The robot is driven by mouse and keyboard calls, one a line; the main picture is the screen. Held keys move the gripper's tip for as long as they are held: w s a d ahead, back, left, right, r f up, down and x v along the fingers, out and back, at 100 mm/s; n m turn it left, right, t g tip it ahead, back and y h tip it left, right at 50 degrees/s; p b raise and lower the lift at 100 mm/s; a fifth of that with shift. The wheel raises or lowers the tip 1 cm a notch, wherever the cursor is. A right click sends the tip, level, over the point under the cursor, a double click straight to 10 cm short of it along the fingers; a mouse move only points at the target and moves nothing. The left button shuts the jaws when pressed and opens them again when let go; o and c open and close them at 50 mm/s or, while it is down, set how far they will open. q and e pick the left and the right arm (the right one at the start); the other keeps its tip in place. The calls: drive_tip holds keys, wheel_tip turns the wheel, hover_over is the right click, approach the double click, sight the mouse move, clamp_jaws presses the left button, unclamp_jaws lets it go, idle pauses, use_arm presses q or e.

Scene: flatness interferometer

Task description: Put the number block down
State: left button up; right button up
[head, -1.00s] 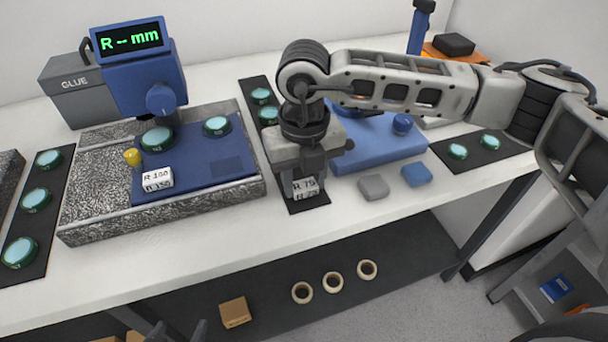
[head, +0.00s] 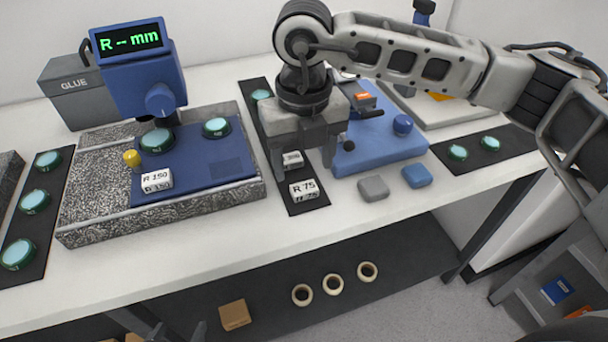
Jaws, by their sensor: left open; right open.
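The white number block marked R 75 (head: 303,191) rests near the front end of the narrow dark mat (head: 310,207), free of any gripper. My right gripper (head: 304,172) is open just above and behind it, its fingers apart. A smaller-looking labelled block (head: 292,160) shows between the fingers on the same mat; its label is too small to read surely. Another number block, marked R 150 (head: 157,179), sits on the blue plate (head: 205,168) at left. Part of my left gripper (head: 180,333) shows at the bottom edge, low in front of the table.
The blue gauge (head: 145,85) with its green display stands on the granite slab (head: 95,195). Grey (head: 373,188) and blue (head: 416,175) pads lie right of the mat, before the blue fixture (head: 385,150). Green-rimmed lenses lie on dark mats. The white front strip of table is clear.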

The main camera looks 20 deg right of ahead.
sight(304, 187)
wheel_tip(304, 187, up, 7)
drive_tip(key=shift+r, duration=0.15)
idle(0.5)
